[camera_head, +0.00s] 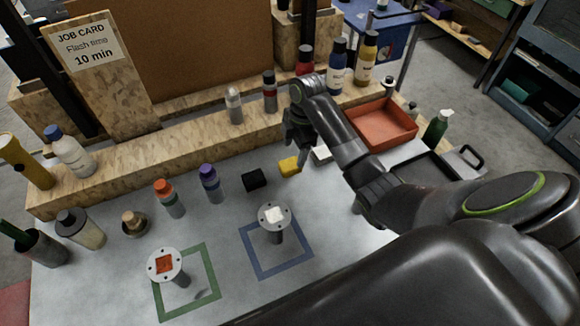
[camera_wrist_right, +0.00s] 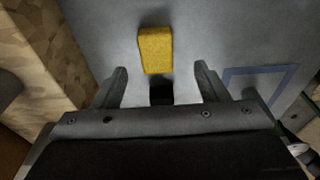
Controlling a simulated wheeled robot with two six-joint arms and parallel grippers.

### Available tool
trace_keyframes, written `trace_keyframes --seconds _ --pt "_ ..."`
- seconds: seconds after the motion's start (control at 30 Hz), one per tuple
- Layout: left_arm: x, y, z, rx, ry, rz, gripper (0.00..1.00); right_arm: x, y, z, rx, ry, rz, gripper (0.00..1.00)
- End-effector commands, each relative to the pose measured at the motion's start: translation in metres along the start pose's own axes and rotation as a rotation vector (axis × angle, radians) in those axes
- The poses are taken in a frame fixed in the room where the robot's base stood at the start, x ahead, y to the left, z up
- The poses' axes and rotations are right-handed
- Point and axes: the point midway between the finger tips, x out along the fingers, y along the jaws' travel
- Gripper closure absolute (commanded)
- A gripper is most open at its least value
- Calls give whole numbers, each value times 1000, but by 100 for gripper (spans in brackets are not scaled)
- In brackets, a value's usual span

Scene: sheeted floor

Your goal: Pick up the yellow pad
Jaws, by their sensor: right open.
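The yellow pad (camera_head: 290,166) is a small block lying on the grey sheeted surface, between a black pad (camera_head: 254,180) and a whitish block (camera_head: 320,156) partly hidden by my right arm. My right gripper (camera_head: 299,143) is above and just behind the yellow pad in the head view. In the right wrist view, the yellow pad (camera_wrist_right: 155,49) shows just beyond the open fingertips (camera_wrist_right: 161,70), roughly in line with the gap. The gripper is empty and apart from the pad. My left gripper is not in view.
Two round-topped posts, one with a white patch (camera_head: 275,214) and one with an orange patch (camera_head: 164,264), stand by blue and green outlines. A wooden ledge (camera_head: 180,153) with bottles runs behind. An orange tray (camera_head: 381,126) is at right. Orange-capped and purple-capped bottles stand left of the pads.

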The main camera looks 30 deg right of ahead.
Motion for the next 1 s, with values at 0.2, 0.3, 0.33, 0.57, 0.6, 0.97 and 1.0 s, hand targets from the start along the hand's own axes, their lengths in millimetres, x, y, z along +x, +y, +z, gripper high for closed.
trace_keyframes --seconds 0.2,0.3,0.33,0.57,0.6,0.97,1.0 --pt "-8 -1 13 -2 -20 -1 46 13 1 -2 0 2 -3 33" --pt "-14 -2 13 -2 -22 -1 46 25 3 -3 0 2 -4 33" --pt "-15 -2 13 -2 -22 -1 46 29 4 -3 0 2 -3 33" --pt "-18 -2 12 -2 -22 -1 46 54 5 -2 -1 1 -1 33" --pt "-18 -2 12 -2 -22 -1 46 55 5 -2 -1 0 0 33" --pt "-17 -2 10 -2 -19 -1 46 56 5 -2 -1 0 1 51" --pt "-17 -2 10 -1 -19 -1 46 56 5 -2 -1 0 1 56"
